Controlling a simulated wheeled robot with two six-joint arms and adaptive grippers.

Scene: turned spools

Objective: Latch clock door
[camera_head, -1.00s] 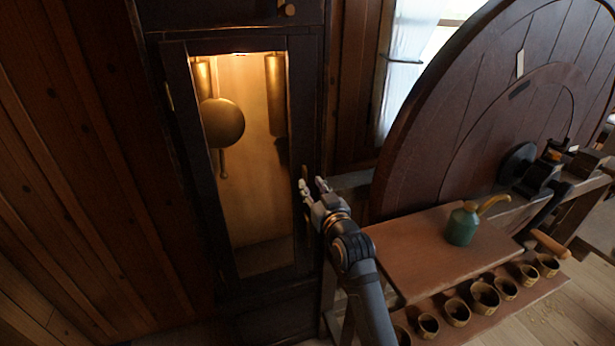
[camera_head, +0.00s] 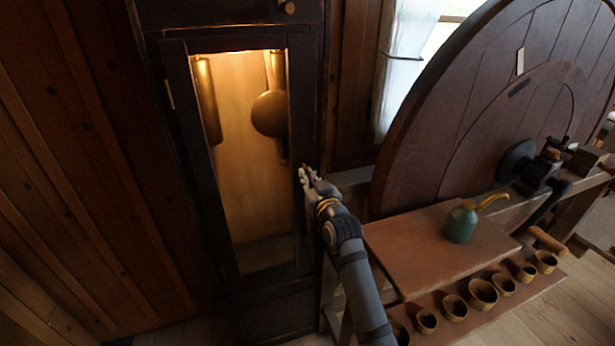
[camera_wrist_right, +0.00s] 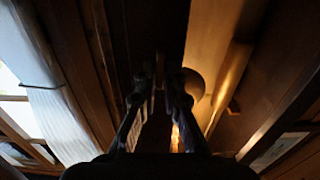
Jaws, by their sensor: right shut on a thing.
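The tall dark clock case holds a glazed clock door (camera_head: 303,110) with a narrow dark frame. The door looks shut or nearly shut; I cannot tell whether a gap remains. My right gripper (camera_head: 306,177) is at the right-hand stile of the door, about mid-height. It is shut on a small piece there, which looks like the latch; the fingers mostly hide it. In the right wrist view, my gripper's two fingers (camera_wrist_right: 160,88) stand on either side of a dark narrow part, with the lit clock inside to the right. My left gripper is not in view.
Inside the clock hang a brass pendulum (camera_head: 270,114) and brass weights (camera_head: 207,100). To the right stand a large dark wooden wheel (camera_head: 450,110), a bench shelf with a green oil can (camera_head: 460,224), and several small cups (camera_head: 483,293). A plank wall is left.

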